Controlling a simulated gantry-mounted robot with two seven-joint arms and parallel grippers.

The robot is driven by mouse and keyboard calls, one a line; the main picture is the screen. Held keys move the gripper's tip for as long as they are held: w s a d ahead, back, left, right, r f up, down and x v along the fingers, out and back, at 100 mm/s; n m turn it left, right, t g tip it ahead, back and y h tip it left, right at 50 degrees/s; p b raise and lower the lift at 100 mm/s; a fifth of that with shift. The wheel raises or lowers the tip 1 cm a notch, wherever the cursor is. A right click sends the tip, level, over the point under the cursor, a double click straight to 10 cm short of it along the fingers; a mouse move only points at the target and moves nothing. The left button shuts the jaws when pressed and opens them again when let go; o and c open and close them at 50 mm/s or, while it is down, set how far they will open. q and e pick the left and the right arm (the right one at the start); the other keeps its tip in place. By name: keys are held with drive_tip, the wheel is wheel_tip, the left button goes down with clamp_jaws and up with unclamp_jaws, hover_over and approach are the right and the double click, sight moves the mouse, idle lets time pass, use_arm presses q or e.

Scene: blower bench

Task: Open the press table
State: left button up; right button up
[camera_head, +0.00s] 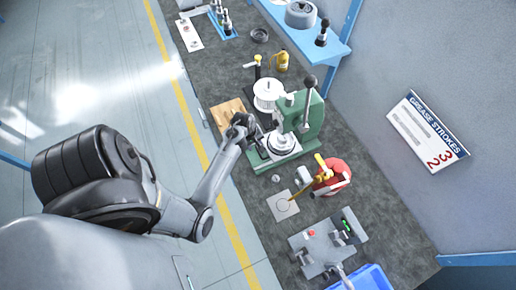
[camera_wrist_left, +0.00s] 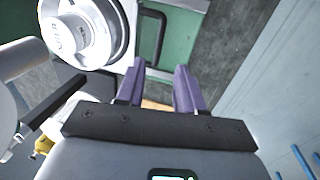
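The green press (camera_head: 313,118) stands on the dark bench, with a lever ending in a dark knob. Its press table (camera_head: 268,160) is at the press foot and carries a round metal piece (camera_head: 282,142). In the left wrist view the round piece (camera_wrist_left: 82,32) is at upper left, beside a green surface with a black U-shaped handle (camera_wrist_left: 161,32). My left gripper (camera_head: 249,122) is at the table's left side. In the wrist view its two purple fingers (camera_wrist_left: 160,75) are apart, with the handle just beyond their tips; contact cannot be told. My right gripper is not visible.
A white spool (camera_head: 267,93) and yellow bottle (camera_head: 282,61) stand behind the press. A wooden board (camera_head: 228,113) lies near my left gripper. A red tool (camera_head: 331,178), grey fixture (camera_head: 325,245) and blue bin (camera_head: 368,278) are nearer the front.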

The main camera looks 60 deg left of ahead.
use_arm(q)
drive_tip(key=f, duration=0.2)
drive_tip(key=w+f, duration=0.1)
drive_tip(key=f, duration=0.3)
drive_tip(key=shift+w+f, duration=0.15)
drive_tip(key=shift+w, duration=0.1)
clamp_jaws()
idle(1.2)
